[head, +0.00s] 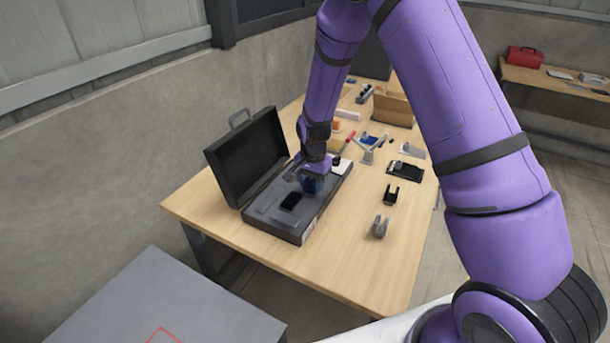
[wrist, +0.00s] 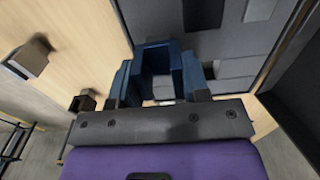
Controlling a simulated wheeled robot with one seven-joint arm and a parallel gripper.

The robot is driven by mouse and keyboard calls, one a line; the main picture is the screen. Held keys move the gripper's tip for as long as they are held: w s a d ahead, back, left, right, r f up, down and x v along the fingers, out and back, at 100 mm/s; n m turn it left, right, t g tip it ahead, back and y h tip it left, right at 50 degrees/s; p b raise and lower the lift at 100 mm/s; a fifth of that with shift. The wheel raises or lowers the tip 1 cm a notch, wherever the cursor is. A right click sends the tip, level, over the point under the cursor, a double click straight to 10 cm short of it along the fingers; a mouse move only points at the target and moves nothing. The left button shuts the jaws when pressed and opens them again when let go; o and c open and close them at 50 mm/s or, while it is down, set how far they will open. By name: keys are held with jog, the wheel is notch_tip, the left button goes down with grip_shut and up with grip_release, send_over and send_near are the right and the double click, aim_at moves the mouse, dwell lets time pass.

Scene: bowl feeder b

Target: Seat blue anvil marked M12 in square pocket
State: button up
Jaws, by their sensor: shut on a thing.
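My gripper (head: 312,174) is shut on a blue anvil (head: 311,184) and holds it over the open black case on the table. In the wrist view the blue anvil (wrist: 154,58) is a U-shaped block between the two fingers of my gripper (wrist: 157,88). Its M12 mark cannot be read. The case's grey insert (head: 266,211) has several shapes in it. A dark rectangular pocket (head: 291,201) lies just in front of the anvil; it also shows at the top of the wrist view (wrist: 203,14). I cannot tell whether the anvil touches the insert.
The case's raised lid (head: 248,156) stands at the left. A black forked block (head: 391,195) and a grey forked block (head: 379,228) stand right of the case. A cardboard box (head: 393,109) and small tools lie farther back. The table's front right is clear.

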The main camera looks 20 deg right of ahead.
jog(key=w, duration=0.6)
jog(key=w+d+f, duration=0.1)
jog(key=w, duration=0.2)
jog(key=shift+w+d, duration=0.1)
jog(key=shift+w, duration=0.15)
jog(key=shift+f, duration=1.7)
jog(key=shift+f, duration=0.1)
jog(key=o, duration=1.1)
jog(key=shift+o, duration=0.2)
